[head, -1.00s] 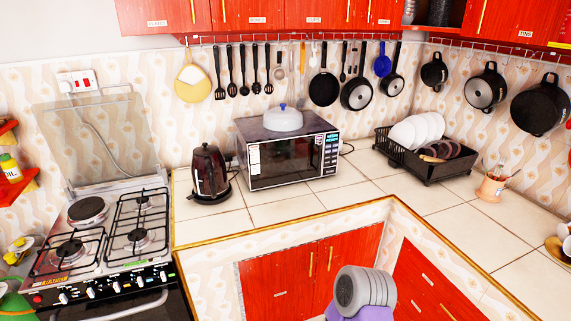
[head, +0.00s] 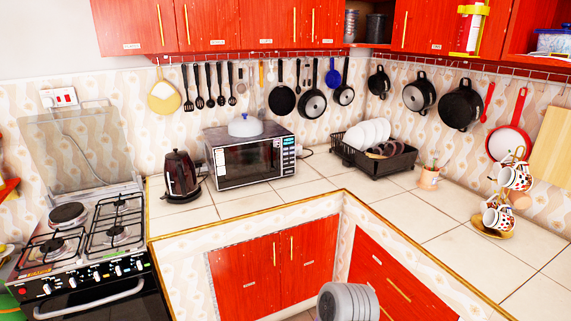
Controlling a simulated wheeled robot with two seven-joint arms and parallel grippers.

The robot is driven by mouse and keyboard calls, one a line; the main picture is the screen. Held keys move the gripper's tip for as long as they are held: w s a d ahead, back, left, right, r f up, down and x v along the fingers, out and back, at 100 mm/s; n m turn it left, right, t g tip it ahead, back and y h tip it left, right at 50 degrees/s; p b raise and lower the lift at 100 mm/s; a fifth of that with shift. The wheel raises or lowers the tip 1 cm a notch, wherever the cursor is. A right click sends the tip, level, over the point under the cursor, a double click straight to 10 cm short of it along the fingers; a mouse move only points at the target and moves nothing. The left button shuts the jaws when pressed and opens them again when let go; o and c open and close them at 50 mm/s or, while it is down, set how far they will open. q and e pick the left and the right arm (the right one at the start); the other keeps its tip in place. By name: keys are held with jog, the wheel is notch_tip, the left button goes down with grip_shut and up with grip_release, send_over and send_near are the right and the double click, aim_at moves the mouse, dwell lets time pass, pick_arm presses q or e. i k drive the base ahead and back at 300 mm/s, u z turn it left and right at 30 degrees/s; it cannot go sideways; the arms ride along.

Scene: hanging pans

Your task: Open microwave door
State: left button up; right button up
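The microwave (head: 243,160) stands on the tiled counter against the back wall. Its dark door faces front and looks closed, with the control panel on the right of the front. A grey domed lid with a blue knob (head: 245,126) sits on top of it. A grey ribbed part at the bottom edge looks like part of my own arm, well in front of the counter and apart from the microwave. Neither of my grippers shows in the head view.
A dark kettle (head: 181,176) stands close left of the microwave, with the gas stove (head: 85,240) further left. A black dish rack (head: 372,159) with plates is to the right. The counter's front edge turns a corner before red cupboards (head: 270,268). Tiles before the microwave are clear.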

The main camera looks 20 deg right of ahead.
aim_at(274, 144)
jog(key=z, duration=0.75)
jog(key=i, duration=0.6)
jog(key=z, duration=0.9)
jog(key=i, duration=0.85)
jog(key=u, duration=0.8)
jog(key=i, duration=0.7)
jog(key=u, duration=0.8)
